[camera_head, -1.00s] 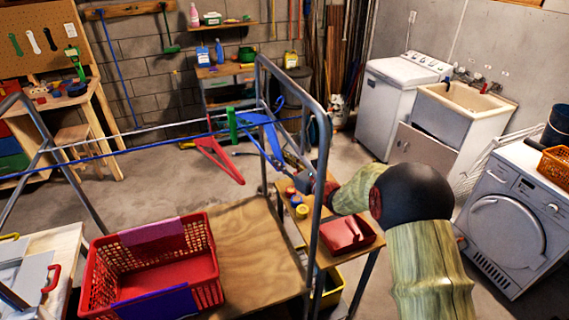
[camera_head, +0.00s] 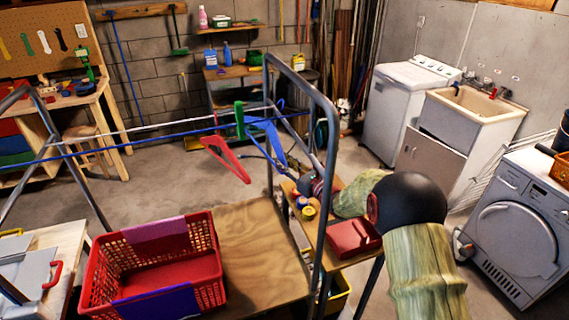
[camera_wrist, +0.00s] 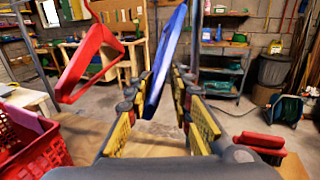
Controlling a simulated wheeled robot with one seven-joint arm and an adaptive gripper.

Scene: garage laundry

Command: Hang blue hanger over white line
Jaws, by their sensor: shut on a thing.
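The blue hanger (camera_head: 268,130) is beside the right end of the drying rack, close to the lines. In the wrist view it stands nearly edge-on (camera_wrist: 160,75) between the yellow-padded fingers of my gripper (camera_wrist: 166,82), which is shut on it. The white line (camera_head: 165,126) runs across the rack behind the blue line (camera_head: 130,146). I cannot tell whether the hanger's hook touches the white line. In the head view my gripper is small and partly hidden by the rack.
The grey rack frame (camera_head: 329,150) stands close to my arm. Below are a wooden board (camera_head: 255,245), a red basket (camera_head: 215,265) and a small shelf with a red tray (camera_head: 352,238). The lines left of the red hanger are clear.

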